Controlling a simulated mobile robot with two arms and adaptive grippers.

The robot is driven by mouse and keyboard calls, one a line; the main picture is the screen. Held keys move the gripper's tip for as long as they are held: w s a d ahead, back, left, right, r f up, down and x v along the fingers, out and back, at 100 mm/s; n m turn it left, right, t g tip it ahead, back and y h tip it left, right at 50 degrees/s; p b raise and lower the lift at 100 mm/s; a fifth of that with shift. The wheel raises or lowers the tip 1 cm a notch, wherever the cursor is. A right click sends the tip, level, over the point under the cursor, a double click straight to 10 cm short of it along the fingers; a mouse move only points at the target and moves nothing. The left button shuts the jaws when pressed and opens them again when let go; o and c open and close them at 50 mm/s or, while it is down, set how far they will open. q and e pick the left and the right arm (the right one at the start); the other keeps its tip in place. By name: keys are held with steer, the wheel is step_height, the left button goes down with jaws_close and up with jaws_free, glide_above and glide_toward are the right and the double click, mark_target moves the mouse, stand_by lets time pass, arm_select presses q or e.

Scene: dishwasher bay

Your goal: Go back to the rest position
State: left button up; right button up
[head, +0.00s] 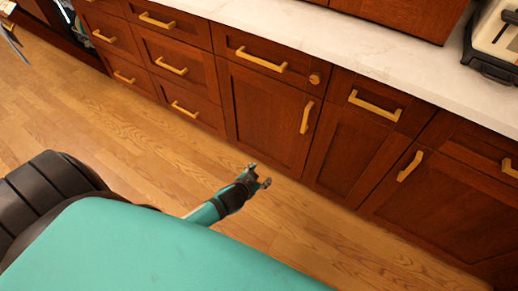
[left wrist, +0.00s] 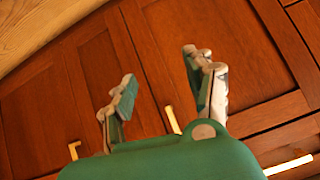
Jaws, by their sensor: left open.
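My left gripper (head: 259,177) is open and empty in the head view, above the wood floor in front of the lower cabinets. Its forearm comes out from behind my teal body. My right gripper is in neither view.
Brown cabinets (head: 270,118) with brass handles line the far side, all closed. A pale countertop (head: 400,60) runs above them, with a toaster (head: 492,42) at the upper right. The wood floor (head: 120,130) is clear between me and the cabinets.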

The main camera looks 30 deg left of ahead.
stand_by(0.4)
arm_select(q)
steer(key=s+f+g+p, duration=0.5)
steer(key=s+f, duration=0.8)
steer(key=s, duration=0.4)
steer(key=s+f+g+p, duration=0.1)
steer(key=s+f+g, duration=0.1)
steer(key=s, duration=0.8)
steer(key=s+d+f+g+p, duration=0.1)
steer(key=s+f+g+p, duration=0.1)
steer(key=s, duration=0.9)
steer(key=shift+s+d+f+m, duration=0.15)
steer(key=shift+d+f+m, duration=0.15)
steer(key=shift+f, duration=0.3)
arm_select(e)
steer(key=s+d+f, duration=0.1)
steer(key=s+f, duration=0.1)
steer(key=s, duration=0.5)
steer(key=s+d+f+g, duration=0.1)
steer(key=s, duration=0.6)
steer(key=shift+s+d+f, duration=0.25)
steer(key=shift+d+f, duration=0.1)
arm_select(q)
steer(key=shift+c, duration=0.4)
